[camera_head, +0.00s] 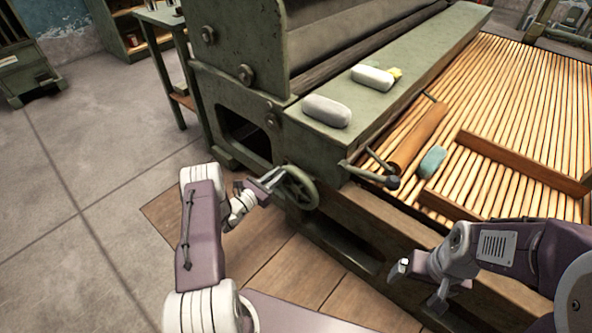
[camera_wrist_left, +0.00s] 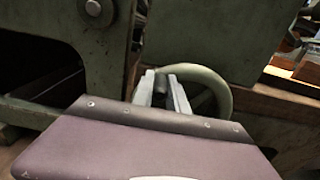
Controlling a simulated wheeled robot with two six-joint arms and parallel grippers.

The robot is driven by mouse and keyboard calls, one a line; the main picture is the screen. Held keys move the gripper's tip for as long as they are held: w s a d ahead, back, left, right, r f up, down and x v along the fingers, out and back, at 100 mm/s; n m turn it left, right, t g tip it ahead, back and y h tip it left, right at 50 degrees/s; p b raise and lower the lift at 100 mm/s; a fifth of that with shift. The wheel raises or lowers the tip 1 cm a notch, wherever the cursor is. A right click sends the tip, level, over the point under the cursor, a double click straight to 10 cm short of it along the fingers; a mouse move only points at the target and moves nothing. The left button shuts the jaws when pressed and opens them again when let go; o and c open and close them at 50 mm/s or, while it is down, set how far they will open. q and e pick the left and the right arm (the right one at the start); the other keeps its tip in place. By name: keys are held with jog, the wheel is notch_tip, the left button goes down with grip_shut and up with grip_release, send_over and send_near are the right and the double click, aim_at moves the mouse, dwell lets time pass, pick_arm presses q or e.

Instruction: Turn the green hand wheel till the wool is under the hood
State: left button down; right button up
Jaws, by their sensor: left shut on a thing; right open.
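The green hand wheel (camera_head: 303,189) is on the near side of the green machine, low at its corner. My left gripper (camera_head: 276,178) is shut on the left part of its rim; the left wrist view shows the fingers (camera_wrist_left: 165,86) at the wheel's rim (camera_wrist_left: 218,83). A soft blue-grey block (camera_head: 432,162), perhaps the wool, lies on the slatted lattice (camera_head: 510,100), apart from the machine's green hood (camera_head: 350,20). Two whitish padded pieces (camera_head: 327,111) (camera_head: 372,78) lie on the green ledge. My right gripper (camera_head: 418,284) is open and empty in front of the wooden frame.
A brown roller (camera_head: 418,138) with a dark crank handle (camera_head: 390,181) lies at the lattice's near left end. A wooden bar (camera_head: 520,160) crosses the lattice. A yellow thing (camera_head: 396,73) is beside the farther white piece. The grey floor (camera_head: 80,200) at left is clear.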

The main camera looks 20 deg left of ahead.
aim_at(296, 173)
pick_arm(q)
jog(key=shift+s+d+r+p, duration=0.2)
jog(key=shift+d+r+p, duration=0.1)
jog(key=shift+d, duration=0.2)
jog(key=shift+s+d+r+p, duration=0.2)
jog(key=shift+d+r+p, duration=0.1)
jog(key=shift+d, duration=0.15)
jog(key=shift+s+d, duration=0.1)
jog(key=shift+d, duration=0.1)
jog(key=shift+f, duration=0.15)
jog(key=shift+d+r, duration=0.1)
jog(key=shift+r, duration=0.15)
jog(key=d+p, duration=0.1)
jog(key=d, duration=0.1)
jog(key=s+r+p, duration=0.1)
jog(key=shift+d+p, duration=0.35)
jog(key=shift+d, duration=0.05)
jog(key=shift+f, duration=0.15)
pick_arm(e)
notch_tip(296, 173, up, 5)
jog(key=shift+f, duration=0.15)
pick_arm(q)
jog(key=shift+d, duration=0.1)
